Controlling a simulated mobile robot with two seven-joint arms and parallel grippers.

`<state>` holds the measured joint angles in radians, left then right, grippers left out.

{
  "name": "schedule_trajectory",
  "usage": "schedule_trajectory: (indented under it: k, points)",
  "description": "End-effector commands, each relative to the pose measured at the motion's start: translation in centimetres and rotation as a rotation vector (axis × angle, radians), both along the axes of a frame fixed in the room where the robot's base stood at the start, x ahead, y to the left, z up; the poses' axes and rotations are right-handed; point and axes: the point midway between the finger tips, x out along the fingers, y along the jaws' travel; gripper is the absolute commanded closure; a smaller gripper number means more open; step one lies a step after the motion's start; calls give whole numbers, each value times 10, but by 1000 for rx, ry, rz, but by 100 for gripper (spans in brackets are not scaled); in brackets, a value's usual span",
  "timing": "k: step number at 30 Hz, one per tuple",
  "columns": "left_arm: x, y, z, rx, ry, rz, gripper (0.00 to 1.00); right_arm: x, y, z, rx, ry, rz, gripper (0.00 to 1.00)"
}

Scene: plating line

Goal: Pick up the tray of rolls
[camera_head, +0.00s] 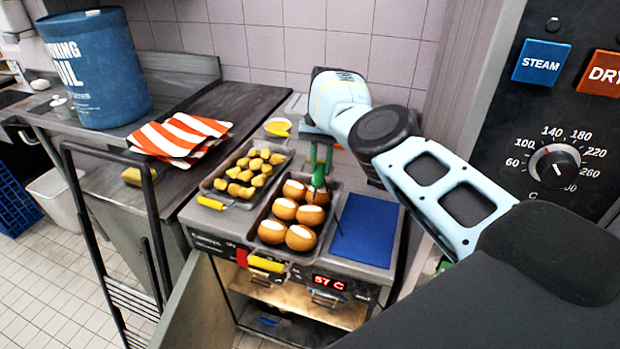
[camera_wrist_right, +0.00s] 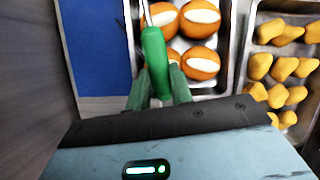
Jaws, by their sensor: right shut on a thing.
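The tray of rolls (camera_head: 262,222) is a dark metal pan on the counter with several brown, white-topped rolls (camera_head: 284,208) in it and a yellow handle (camera_head: 267,264) at its front. Its rolls also show in the right wrist view (camera_wrist_right: 200,62). My right gripper (camera_head: 319,165) is above the tray's back end. Its green fingers (camera_wrist_right: 158,88) are shut on a green-handled utensil (camera_wrist_right: 154,55) with a thin metal shaft that reaches over the tray. The utensil's far end is hard to make out. My left gripper is not in view.
A tray of yellow pieces (camera_head: 243,178) stands close left of the rolls, and a blue mat (camera_head: 366,230) lies close right. A striped cloth (camera_head: 180,138) and a blue bucket (camera_head: 95,70) are on the left counter. A control panel (camera_head: 560,100) stands at right.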

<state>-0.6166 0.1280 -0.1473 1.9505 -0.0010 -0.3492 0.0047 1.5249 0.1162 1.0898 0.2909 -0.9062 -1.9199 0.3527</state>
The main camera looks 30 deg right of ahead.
Motion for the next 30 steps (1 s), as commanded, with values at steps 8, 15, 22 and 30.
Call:
schedule_trajectory:
  k: [8, 15, 22, 30]
  points:
    - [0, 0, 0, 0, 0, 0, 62, 6, 0, 0, -4, 1, -133, 100]
    - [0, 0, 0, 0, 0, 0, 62, 11, 2, -1, -7, 3, -245, 100]
    - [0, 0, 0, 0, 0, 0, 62, 12, 4, -1, -6, 3, -316, 100]
    - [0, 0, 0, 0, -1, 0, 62, 20, 9, -3, -5, 3, -654, 100]
